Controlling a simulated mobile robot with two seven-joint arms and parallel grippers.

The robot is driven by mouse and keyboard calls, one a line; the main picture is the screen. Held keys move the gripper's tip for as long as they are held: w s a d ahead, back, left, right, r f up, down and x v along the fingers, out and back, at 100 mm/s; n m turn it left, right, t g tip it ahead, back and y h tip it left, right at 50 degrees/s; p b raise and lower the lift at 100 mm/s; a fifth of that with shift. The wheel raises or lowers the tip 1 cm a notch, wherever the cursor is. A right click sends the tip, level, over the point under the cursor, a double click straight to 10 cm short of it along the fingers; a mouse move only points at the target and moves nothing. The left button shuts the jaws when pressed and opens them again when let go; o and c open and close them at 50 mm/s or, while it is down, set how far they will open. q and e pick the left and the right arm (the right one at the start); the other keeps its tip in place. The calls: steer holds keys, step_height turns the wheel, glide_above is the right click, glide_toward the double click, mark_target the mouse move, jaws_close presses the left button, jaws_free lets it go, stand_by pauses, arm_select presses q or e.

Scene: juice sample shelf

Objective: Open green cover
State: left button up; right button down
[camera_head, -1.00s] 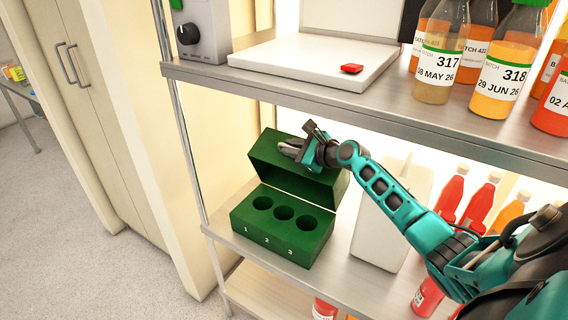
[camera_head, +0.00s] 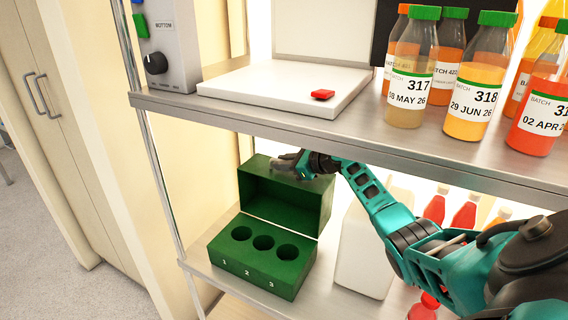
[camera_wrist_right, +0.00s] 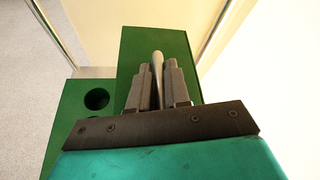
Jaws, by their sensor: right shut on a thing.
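The green cover (camera_head: 284,205) stands raised along the back edge of the green box (camera_head: 247,273). The box front is marked 1, 2 and 3, and its three round holes are exposed. My right gripper (camera_head: 288,164) is at the cover's upper edge, shut on it; the exact contact is hard to see. In the right wrist view, the gripper fingers (camera_wrist_right: 157,88) lie close together over the green cover (camera_wrist_right: 140,42), with part of the green box (camera_wrist_right: 72,118) at left. My left gripper is not in view.
The upper shelf (camera_head: 300,122) lies just above my right arm. It holds several juice bottles (camera_head: 476,92), a white platform (camera_head: 262,90) and a grey control box (camera_head: 172,50). A white container (camera_head: 365,250) stands right of the green box, with red bottles (camera_head: 465,213) beyond.

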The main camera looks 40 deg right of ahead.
steer(key=c, duration=1.2)
jaws_free()
steer(key=shift+o, duration=0.2)
steer(key=shift+s+d+r, duration=0.1)
steer(key=shift+s+r, duration=0.05)
steer(key=shift+s, duration=0.25)
step_height(320, 180, up, 4)
steer(key=p, duration=0.3)
glide_above(322, 186)
steer(key=shift+w+r, duration=0.1)
steer(key=shift+r, duration=0.1)
